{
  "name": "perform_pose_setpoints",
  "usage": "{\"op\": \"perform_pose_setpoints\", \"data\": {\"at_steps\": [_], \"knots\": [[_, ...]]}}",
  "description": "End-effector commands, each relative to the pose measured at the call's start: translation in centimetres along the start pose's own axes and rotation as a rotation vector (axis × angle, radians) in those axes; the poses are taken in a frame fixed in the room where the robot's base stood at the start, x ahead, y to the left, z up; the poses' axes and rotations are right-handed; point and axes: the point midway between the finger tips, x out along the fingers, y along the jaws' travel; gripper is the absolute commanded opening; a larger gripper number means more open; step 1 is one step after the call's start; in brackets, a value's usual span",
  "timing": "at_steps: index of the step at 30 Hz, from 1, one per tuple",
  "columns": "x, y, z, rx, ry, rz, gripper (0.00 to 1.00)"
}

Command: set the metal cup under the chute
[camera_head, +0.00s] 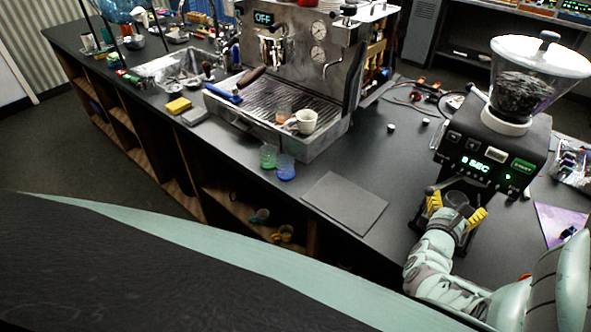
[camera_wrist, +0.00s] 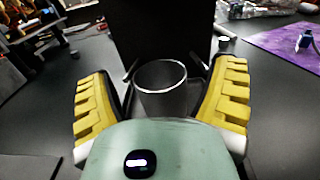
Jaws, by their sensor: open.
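The metal cup (camera_wrist: 160,88) is a dark grey cup with a bright rim. It stands upright at the foot of the grinder, between the two yellow fingers of my gripper (camera_wrist: 160,100) in the wrist view. The fingers are spread, with a gap on each side of the cup. In the head view the cup (camera_head: 457,199) sits between my gripper's yellow pads (camera_head: 458,212), just in front of the black grinder (camera_head: 492,150). The chute itself is hard to make out; the cup appears below the grinder's front.
The espresso machine (camera_head: 300,60) stands left on the dark counter, with a white cup (camera_head: 303,121) on its tray. A green glass (camera_head: 268,156) and a blue glass (camera_head: 286,167) stand before it. A dark mat (camera_head: 345,202) lies left of my gripper. A purple cloth (camera_head: 557,222) lies right.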

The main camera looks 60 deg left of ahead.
Motion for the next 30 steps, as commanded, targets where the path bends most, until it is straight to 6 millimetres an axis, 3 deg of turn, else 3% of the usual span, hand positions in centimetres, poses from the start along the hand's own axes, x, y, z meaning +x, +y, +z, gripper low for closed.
{"op": "perform_pose_setpoints", "data": {"at_steps": [21, 30], "knots": [[-8.5, -0.2, -0.1, 0.001, 0.004, -0.002, 0.84], [-10.3, -0.2, -0.1, -0.002, 0.003, -0.003, 0.84]]}}
